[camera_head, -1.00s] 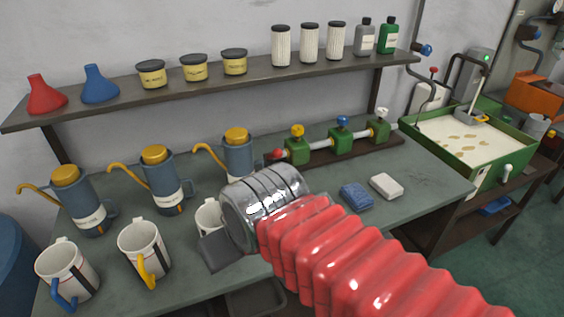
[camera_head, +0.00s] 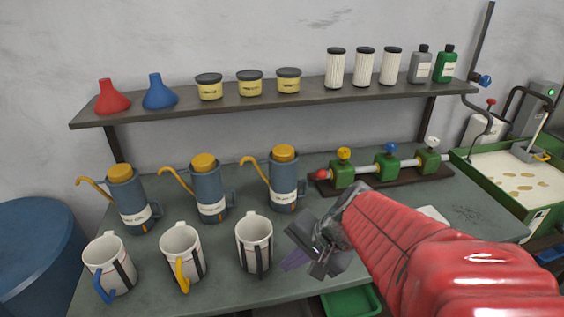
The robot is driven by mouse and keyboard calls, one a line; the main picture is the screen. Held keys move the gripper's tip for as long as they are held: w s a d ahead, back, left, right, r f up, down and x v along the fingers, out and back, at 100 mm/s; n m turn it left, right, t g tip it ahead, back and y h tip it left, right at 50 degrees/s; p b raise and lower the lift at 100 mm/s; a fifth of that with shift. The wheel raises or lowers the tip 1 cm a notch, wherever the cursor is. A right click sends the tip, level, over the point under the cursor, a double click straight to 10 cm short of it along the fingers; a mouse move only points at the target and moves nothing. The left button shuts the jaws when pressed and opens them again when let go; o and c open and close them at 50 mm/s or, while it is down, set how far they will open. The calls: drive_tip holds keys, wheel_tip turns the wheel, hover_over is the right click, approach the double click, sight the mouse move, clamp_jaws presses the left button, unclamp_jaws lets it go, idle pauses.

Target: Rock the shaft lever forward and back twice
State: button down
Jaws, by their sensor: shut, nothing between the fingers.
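My gripper (camera_head: 308,248) is shut and empty above the front part of the grey-green workbench. My red-sleeved arm reaches in from the lower right. No lever that I can surely name the shaft lever shows. A small upright rod with a red knob (camera_head: 491,103) stands at the far right, behind the bench end and well away from my gripper. I cannot tell if it is the lever. My arm hides part of the bench.
White mugs (camera_head: 182,256) stand left of my gripper, with blue-grey oil cans (camera_head: 210,195) behind them. Green valves (camera_head: 386,168) on a board lie behind my arm. A wall shelf (camera_head: 250,103) holds funnels, tins and bottles. A green trough (camera_head: 470,168) is at the right.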

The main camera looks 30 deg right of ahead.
drive_tip(key=w+d+m+t+h, duration=0.2)
drive_tip(key=w+d+m+t, duration=0.1)
drive_tip(key=d+m, duration=0.7)
drive_tip(key=w+d+m+t+h, duration=0.3)
drive_tip(key=w+d+m+t, duration=0.1)
drive_tip(key=d+m, duration=0.7)
drive_tip(key=w+m, duration=0.1)
drive_tip(key=m, duration=0.2)
drive_tip(key=shift+w+r, duration=0.2)
drive_tip(key=shift+r, duration=0.2)
drive_tip(key=shift+w+d+f, duration=0.1)
drive_tip(key=shift+d, duration=0.05)
